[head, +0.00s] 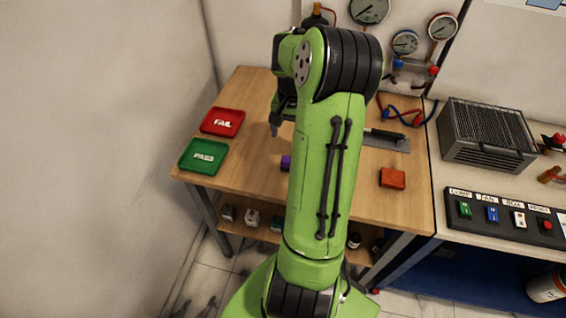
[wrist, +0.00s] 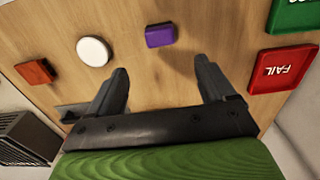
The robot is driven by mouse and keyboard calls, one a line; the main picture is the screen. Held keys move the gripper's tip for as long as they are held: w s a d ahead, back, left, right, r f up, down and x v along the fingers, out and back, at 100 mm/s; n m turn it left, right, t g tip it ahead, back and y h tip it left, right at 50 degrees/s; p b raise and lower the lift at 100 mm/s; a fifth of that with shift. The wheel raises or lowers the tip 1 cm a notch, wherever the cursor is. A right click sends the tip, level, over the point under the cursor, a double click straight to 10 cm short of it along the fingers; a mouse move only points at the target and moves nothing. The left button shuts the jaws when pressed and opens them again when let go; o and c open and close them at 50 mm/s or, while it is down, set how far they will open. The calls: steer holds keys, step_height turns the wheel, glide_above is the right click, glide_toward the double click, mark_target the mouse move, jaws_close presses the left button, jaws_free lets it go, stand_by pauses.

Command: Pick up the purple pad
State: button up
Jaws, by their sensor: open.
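The purple pad (wrist: 160,35) lies flat on the wooden table in the wrist view, ahead of the gap between my fingertips. In the head view only a small part of the purple pad (head: 286,162) shows at the left edge of my green arm. My gripper (wrist: 162,78) is open and empty, with its two dark fingers wide apart. In the head view my gripper (head: 275,130) is mostly hidden behind the arm, with a fingertip showing over the table.
The red FAIL tray (head: 222,122) and green PASS tray (head: 203,156) lie at the table's left. An orange-red block (head: 392,178) lies to the right. A white round disc (wrist: 94,51) is left of the pad. A grey vented box (head: 486,135) and a switch panel (head: 505,217) stand farther right.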

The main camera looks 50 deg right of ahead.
mark_target(289, 158)
step_height(289, 158, down, 7)
steer(key=shift+w+r+b, duration=0.15)
steer(key=shift+b, duration=0.45)
step_height(289, 158, down, 6)
steer(key=shift+d+f+b, duration=0.1)
steer(key=shift+d+b, duration=0.05)
steer(key=shift+b, duration=0.45)
steer(key=shift+c, duration=0.3)
steer(key=shift+r, duration=0.2)
steer(key=c, duration=1)
